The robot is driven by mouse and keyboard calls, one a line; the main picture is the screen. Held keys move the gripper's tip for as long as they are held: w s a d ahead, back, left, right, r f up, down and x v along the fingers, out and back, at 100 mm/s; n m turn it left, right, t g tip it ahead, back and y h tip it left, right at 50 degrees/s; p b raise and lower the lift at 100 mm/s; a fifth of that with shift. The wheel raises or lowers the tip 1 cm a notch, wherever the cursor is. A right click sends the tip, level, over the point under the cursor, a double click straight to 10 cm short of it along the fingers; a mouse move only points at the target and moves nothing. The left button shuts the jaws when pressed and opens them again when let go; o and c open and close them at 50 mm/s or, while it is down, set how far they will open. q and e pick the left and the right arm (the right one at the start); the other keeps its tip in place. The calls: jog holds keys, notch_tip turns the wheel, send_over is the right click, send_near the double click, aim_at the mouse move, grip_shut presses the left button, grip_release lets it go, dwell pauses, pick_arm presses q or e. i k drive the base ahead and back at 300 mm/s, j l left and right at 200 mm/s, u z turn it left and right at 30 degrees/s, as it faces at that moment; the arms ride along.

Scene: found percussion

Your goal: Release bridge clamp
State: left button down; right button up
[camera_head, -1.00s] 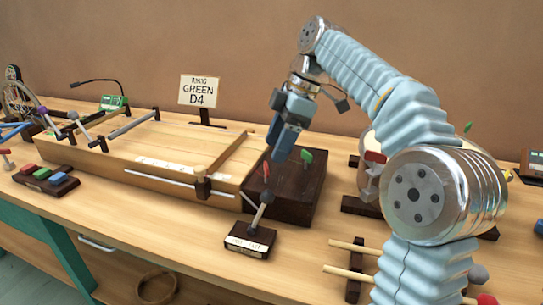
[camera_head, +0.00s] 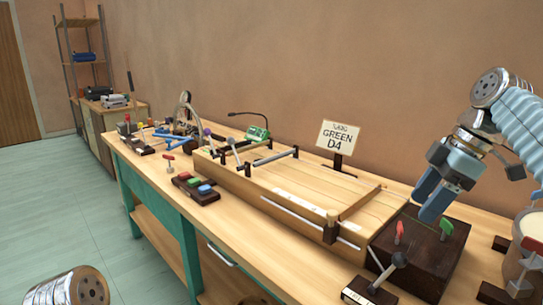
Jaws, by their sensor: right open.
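A pale wooden soundbox (camera_head: 285,190) lies along the bench, with a slanting wooden bar (camera_head: 361,202) across its right part. A dark upright block (camera_head: 331,228) stands at its front edge, near a pale rod. To the right is a dark wooden box (camera_head: 425,258) with a red tab (camera_head: 399,232) and a green tab (camera_head: 447,229). In front, a ball-ended lever (camera_head: 398,260) tilts up from a labelled dark base (camera_head: 368,292), partly cut off. Which part is the bridge clamp I cannot tell. My right gripper (camera_head: 428,205) is open and empty above the dark box. My left gripper is out of view.
A GREEN D4 sign (camera_head: 338,137) stands behind the soundbox. A dark block with coloured buttons (camera_head: 196,188) sits at the front left of the bench. A green device with a bent lamp (camera_head: 257,133) stands behind. Open floor and a shelf (camera_head: 82,50) lie left.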

aim_at(387, 274)
jog(key=k+j, duration=1.15)
jog(key=j, duration=0.1)
